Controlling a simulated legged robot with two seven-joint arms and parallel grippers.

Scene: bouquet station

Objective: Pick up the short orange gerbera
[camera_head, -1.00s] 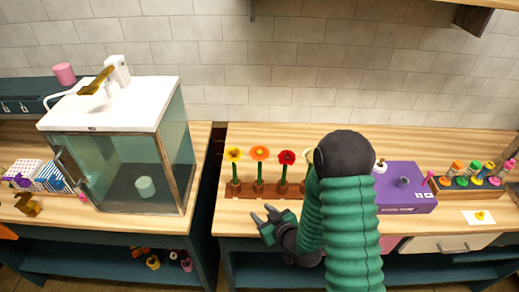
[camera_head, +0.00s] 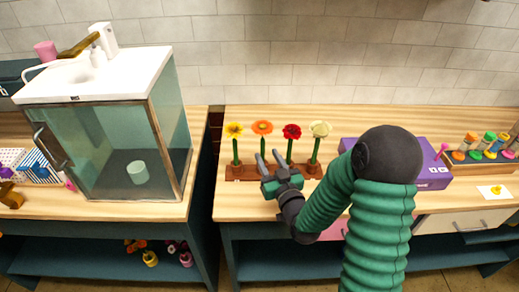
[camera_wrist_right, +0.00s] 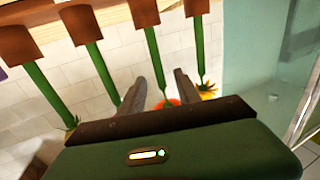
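The orange gerbera (camera_head: 262,127) stands upright on a green stem in the brown rack (camera_head: 244,173), between a yellow flower (camera_head: 234,130) and a red flower (camera_head: 292,131). My right gripper (camera_head: 268,156) is open and empty, in front of the rack with its fingers pointing at the orange flower's stem. In the right wrist view, which is inverted, the orange head (camera_wrist_right: 168,103) shows between the two open fingers (camera_wrist_right: 160,78), partly hidden by the gripper body. Its stem (camera_wrist_right: 154,48) runs down between the fingertips; I see no grip on it. My left gripper is out of view.
A pale yellow flower (camera_head: 320,128) stands at the rack's right end. A purple box (camera_head: 432,177) lies right of my right arm. A glass-fronted cabinet (camera_head: 112,150) stands left, across a gap between counters. The counter left and front of the rack is clear.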

